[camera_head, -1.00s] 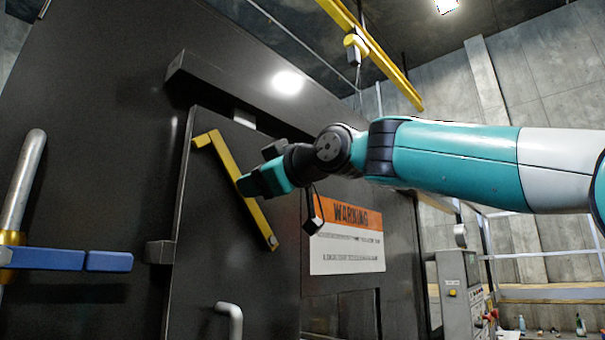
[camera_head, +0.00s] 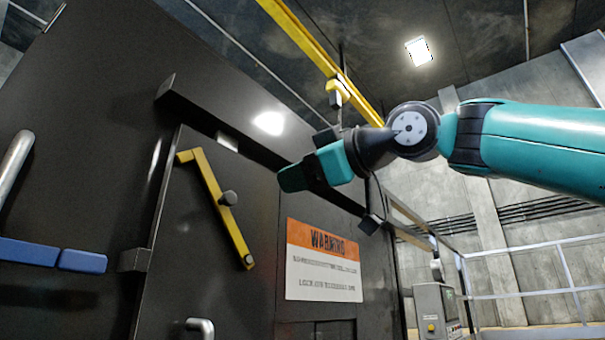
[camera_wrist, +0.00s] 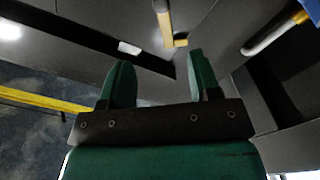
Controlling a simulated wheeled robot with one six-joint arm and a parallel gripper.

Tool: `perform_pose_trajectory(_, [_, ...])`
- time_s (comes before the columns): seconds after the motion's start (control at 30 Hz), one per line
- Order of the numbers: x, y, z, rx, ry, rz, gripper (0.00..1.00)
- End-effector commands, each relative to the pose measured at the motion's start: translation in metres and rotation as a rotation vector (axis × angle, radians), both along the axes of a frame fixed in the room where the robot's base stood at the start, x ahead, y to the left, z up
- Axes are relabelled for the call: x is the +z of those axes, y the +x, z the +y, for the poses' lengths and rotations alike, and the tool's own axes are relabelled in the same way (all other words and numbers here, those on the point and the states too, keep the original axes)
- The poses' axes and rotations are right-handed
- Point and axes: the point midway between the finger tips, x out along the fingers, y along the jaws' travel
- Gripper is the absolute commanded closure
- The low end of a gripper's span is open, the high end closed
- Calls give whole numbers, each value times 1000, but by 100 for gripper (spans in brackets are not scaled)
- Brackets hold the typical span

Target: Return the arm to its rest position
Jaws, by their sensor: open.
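My gripper (camera_head: 305,176) is at the end of my teal arm, in front of the dark compactor wall and above the warning sign. In the wrist view its two green fingers (camera_wrist: 157,82) stand apart with nothing between them. The yellow door lever (camera_head: 217,208) is left of my gripper and apart from it. It slants down to the right, with a dark round knob near its middle. Its yellow end also shows beyond the fingers in the wrist view (camera_wrist: 165,25).
The compactor door has a grey handle (camera_head: 200,327) low down. A blue bar (camera_head: 50,254) juts out at the left. The orange and white warning sign (camera_head: 322,262) is below my gripper. A grey control box (camera_head: 437,308) stands at the lower right. A yellow overhead beam (camera_head: 310,45) runs above.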

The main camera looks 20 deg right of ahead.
Motion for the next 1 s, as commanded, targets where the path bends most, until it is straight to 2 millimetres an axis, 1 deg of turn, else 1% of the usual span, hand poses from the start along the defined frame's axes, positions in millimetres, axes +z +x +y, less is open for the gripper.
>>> perform_pose_trajectory(0.4, [-2,1,0,0,1,5,43])
perform_pose_trajectory(0.47, [-10,4,1,2,7,30,43])
perform_pose_trajectory(0.53, [-33,11,4,6,21,97,43])
perform_pose_trajectory(0.57, [-47,14,5,9,29,138,43])
perform_pose_trajectory(0.67, [-113,24,14,15,60,327,43])
perform_pose_trajectory(0.7, [-144,25,19,16,71,416,43])
perform_pose_trajectory(0.77, [-193,23,26,15,83,552,43])
perform_pose_trajectory(0.8, [-225,18,30,10,87,643,43])
perform_pose_trajectory(0.87, [-272,8,36,2,86,774,43])
perform_pose_trajectory(0.9, [-302,-2,39,-5,83,862,43])
perform_pose_trajectory(0.97, [-347,-21,43,-20,74,991,43])
perform_pose_trajectory(1.0, [-376,-35,44,-31,63,1075,43])
